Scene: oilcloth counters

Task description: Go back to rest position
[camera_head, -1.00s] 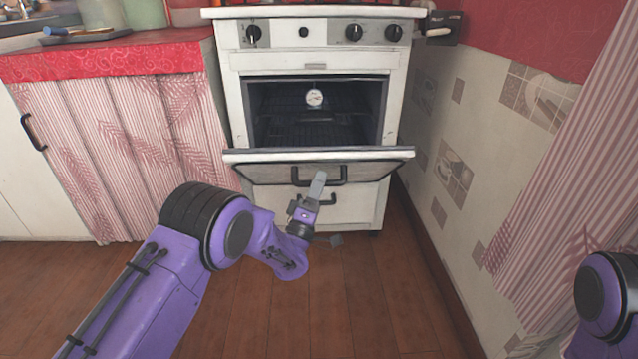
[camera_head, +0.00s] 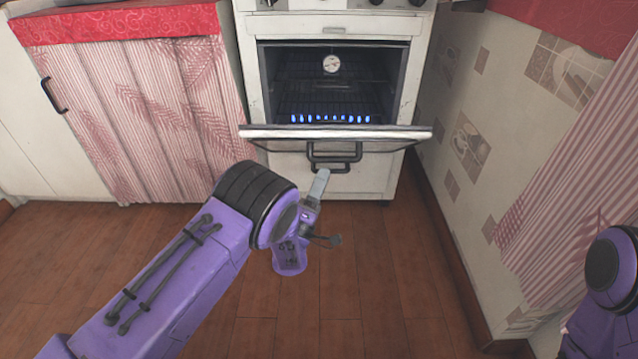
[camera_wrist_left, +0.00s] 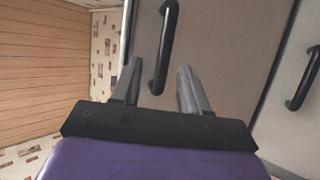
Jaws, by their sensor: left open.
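My left gripper (camera_head: 328,208) is open and empty in front of the oven, below the oven door (camera_head: 395,134) in the picture. In the left wrist view its two fingers (camera_wrist_left: 160,78) stand apart with nothing held between them. A black bar handle (camera_wrist_left: 163,48) shows beyond and between the fingers; I cannot tell whether they touch it. The oven (camera_head: 420,75) is white, and its door is tilted partly open. My right gripper is out of view; only part of my right arm shows at the right edge.
Blue flames (camera_head: 330,118) burn inside the oven, below a round dial (camera_head: 331,64). A striped curtain (camera_head: 150,120) hangs under the red-covered counter (camera_head: 120,22) at left. A tiled wall (camera_head: 470,130) stands at right. The wooden floor (camera_head: 390,290) in front is clear.

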